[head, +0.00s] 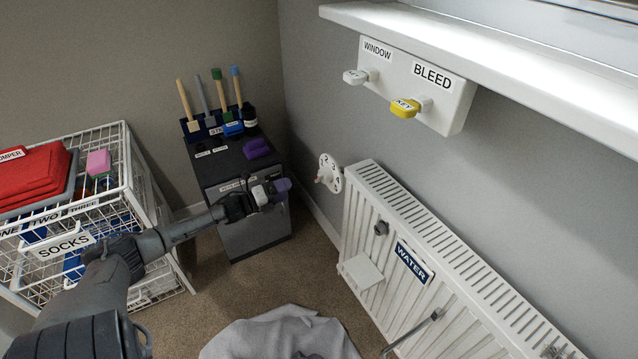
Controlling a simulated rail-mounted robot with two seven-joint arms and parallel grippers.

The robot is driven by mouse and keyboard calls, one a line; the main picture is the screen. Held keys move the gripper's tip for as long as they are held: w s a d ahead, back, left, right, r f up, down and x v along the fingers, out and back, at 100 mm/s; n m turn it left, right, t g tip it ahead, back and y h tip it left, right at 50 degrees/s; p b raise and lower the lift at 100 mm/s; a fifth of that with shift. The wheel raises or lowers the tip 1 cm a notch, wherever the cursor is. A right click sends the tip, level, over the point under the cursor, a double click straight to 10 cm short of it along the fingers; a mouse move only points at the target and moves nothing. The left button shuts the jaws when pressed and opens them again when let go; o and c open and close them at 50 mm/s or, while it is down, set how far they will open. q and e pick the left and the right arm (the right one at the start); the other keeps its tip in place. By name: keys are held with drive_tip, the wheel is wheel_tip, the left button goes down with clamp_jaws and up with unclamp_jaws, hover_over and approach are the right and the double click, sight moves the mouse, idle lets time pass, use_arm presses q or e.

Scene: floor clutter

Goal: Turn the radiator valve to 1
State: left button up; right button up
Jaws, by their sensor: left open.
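The radiator valve (330,172) is a white round dial with dark numbers and a small knob in front, at the upper left end of the white radiator (372,205). Some numbers show, but the setting is too small to read surely. My left gripper (277,189) is open, left of and slightly below the valve in the picture, apart from it. It overlaps the dark cabinet's front in the view. Nothing clearly shows between its fingers. My right gripper is not in view.
A dark cabinet (262,236) with upright tools stands in the corner. A white wire drawer rack (125,150) is at left. Grey cloth (275,335) lies on the carpet. A WINDOW/BLEED key board (450,104) hangs under the white sill (480,45).

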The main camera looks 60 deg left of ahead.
sight(319, 177)
use_arm(q)
drive_tip(key=shift+w+d+b, duration=0.2)
drive_tip(key=shift+w+b, duration=1.45)
drive_tip(key=shift+w, duration=1.6)
drive_tip(key=shift+w+d+b, duration=0.2)
drive_tip(key=shift+w+b, duration=1.4)
drive_tip(key=shift+w, duration=1.65)
drive_tip(key=c, duration=0.9)
